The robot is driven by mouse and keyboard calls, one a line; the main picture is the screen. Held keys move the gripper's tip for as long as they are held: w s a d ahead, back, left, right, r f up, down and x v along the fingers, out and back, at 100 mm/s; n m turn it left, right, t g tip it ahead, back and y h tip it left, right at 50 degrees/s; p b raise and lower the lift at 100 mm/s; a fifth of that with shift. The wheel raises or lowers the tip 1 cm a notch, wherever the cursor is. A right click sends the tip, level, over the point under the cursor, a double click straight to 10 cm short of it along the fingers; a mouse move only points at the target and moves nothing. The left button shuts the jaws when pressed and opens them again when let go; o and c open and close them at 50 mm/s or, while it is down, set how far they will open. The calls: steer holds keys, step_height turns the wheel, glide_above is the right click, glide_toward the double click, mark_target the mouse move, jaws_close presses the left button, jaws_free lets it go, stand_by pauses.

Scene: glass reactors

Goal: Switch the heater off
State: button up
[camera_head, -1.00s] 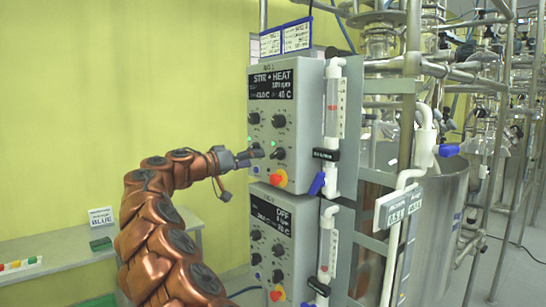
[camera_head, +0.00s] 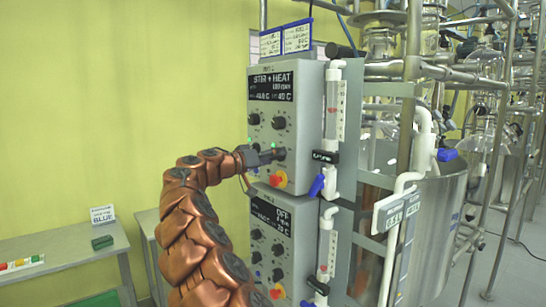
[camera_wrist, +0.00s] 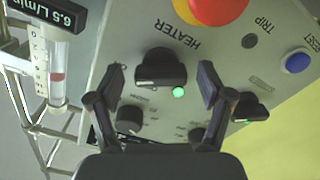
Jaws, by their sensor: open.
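The upper control box (camera_head: 307,135) has a display (camera_head: 271,87) reading STIR + HEAT. In the wrist view its black HEATER knob (camera_wrist: 160,68) is beside a lit green lamp (camera_wrist: 179,92). My gripper (camera_wrist: 161,77) is open, with one finger on each side of the knob and gaps visible between. In the head view my gripper (camera_head: 274,155) is at the lower right knob of the upper box and largely hides it.
A red stop button on a yellow base (camera_head: 278,179) sits just below my gripper. A second control box (camera_head: 295,235), reading OFF, is underneath. A flow tube (camera_head: 333,110) and steel reactor frame stand to the right. A small switch (camera_wrist: 250,107) is beside my right finger.

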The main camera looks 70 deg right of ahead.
steer(key=shift+c, duration=0.3)
steer(key=c, duration=1.1)
